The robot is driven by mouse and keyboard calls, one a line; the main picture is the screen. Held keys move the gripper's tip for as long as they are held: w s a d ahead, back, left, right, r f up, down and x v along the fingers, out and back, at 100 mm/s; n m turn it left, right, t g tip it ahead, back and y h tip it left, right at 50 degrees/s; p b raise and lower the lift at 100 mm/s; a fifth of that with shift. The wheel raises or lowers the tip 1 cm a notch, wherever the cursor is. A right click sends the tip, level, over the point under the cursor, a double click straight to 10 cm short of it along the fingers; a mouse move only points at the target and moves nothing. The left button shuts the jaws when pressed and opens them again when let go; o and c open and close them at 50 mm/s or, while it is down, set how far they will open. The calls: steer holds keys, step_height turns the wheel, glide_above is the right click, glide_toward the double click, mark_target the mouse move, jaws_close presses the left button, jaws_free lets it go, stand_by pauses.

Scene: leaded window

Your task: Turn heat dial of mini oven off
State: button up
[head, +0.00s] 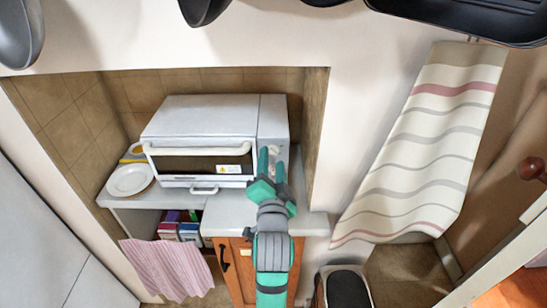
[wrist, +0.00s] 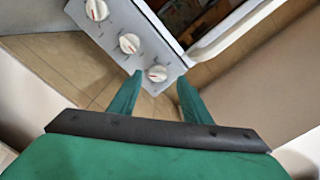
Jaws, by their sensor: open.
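The mini oven (head: 205,120) is a white box on a counter in a tiled niche, with its control panel on the right of its door. In the wrist view the grey panel (wrist: 112,27) carries a slanting row of three white dials: one at the upper left (wrist: 96,9), a middle one (wrist: 129,43), and one at the lower right (wrist: 157,73). I cannot tell which sets the heat. My gripper (head: 271,160) is open in front of the panel. In the wrist view its fingertips (wrist: 160,78) lie on either side of the lower-right dial; contact is unclear.
The oven door handle (head: 198,150) sticks out left of my gripper. A white plate (head: 130,180) sits on the counter (head: 235,215) at the left. A pink cloth (head: 170,267) hangs below. A striped towel (head: 425,150) hangs on the right, and dark pans (head: 470,20) hang above.

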mark_target(273, 151)
steer(key=shift+w+d, duration=0.15)
steer(key=shift+w, duration=0.5)
steer(key=shift+w+d, duration=0.15)
steer(key=shift+w, duration=0.5)
steer(key=shift+c, duration=0.6)
steer(key=c, duration=0.9)
